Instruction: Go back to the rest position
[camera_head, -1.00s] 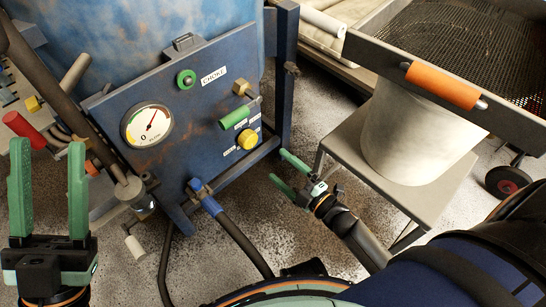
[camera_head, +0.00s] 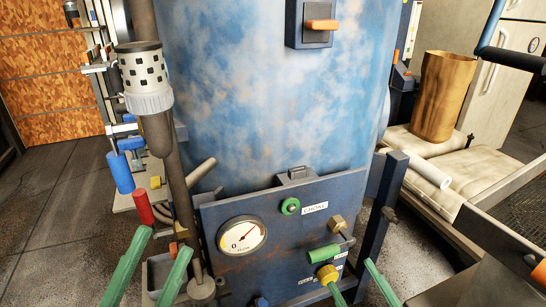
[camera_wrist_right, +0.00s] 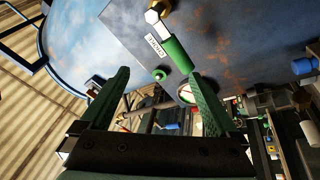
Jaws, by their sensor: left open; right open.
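My left gripper (camera_head: 165,238) is at the bottom left of the head view, fingers apart and pointing up, with nothing between them. My right gripper (camera_head: 350,273) shows only its green fingertips at the bottom edge, below and right of the yellow knob (camera_head: 327,274). In the right wrist view its fingers (camera_wrist_right: 160,75) are spread and empty, with the panel beyond them. The blue control panel (camera_head: 235,209) carries a round gauge (camera_head: 242,236), a green choke knob (camera_head: 290,206) and a green-handled valve (camera_head: 323,253). My gripper bodies are out of the head view.
The rusty blue pot (camera_head: 270,100) stands behind the panel. A dark pipe with a perforated white cup (camera_head: 145,75) rises left of it, near blue (camera_head: 121,172) and red (camera_head: 144,208) handles. A brown bucket (camera_head: 443,95) stands on sacks at right. Open floor lies at left.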

